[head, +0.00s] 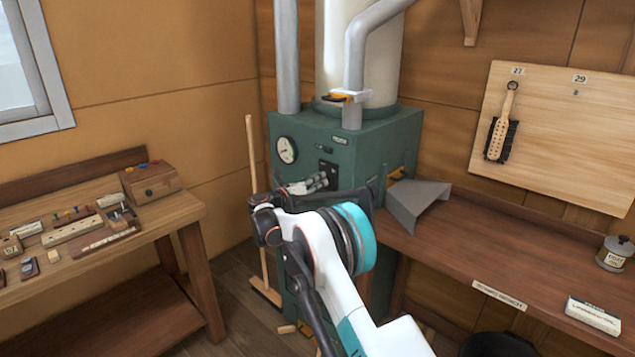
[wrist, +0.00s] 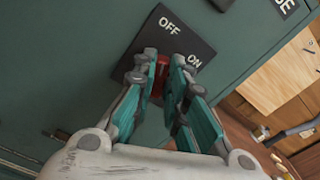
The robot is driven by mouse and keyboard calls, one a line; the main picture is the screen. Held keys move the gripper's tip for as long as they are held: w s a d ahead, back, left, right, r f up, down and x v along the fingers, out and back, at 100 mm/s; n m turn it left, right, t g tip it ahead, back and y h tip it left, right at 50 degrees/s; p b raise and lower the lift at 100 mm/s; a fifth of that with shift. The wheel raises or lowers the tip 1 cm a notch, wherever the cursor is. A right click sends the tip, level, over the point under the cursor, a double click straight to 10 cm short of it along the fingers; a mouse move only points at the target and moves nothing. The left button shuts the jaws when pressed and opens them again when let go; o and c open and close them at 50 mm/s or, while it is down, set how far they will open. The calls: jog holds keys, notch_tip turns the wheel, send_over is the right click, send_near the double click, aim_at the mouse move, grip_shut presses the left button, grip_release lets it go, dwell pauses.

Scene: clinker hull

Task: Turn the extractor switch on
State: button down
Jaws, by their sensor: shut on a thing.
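The extractor switch is a black plate on the green machine, lettered OFF and ON. In the wrist view the plate (wrist: 158,34) is tilted, with OFF at upper left and ON at lower right. A red lever (wrist: 159,78) shows between the teal fingers of my gripper (wrist: 164,62). The fingers are closed around the lever at the plate's lower edge and hide most of it. I cannot tell which position the lever is in. In the head view my gripper (head: 325,181) is at the front of the machine, over the dark plate (head: 328,168).
The green machine (head: 375,145) has a gauge (head: 287,150) and pipes above. A broom (head: 252,170) leans at its left. A grey metal hood (head: 416,203) sits on the right bench (head: 460,250). A left bench (head: 150,225) holds small tools.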

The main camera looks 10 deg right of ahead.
jog(key=m, duration=1.1)
jog(key=shift+s+d, duration=0.2)
jog(key=shift+s, duration=0.1)
jog(key=shift+f+m, duration=0.1)
jog(key=shift+m, duration=0.4)
jog(key=c, duration=1.6)
grip_release()
jog(key=shift+a, duration=0.15)
jog(key=v, duration=1.2)
jog(key=shift+p, duration=0.3)
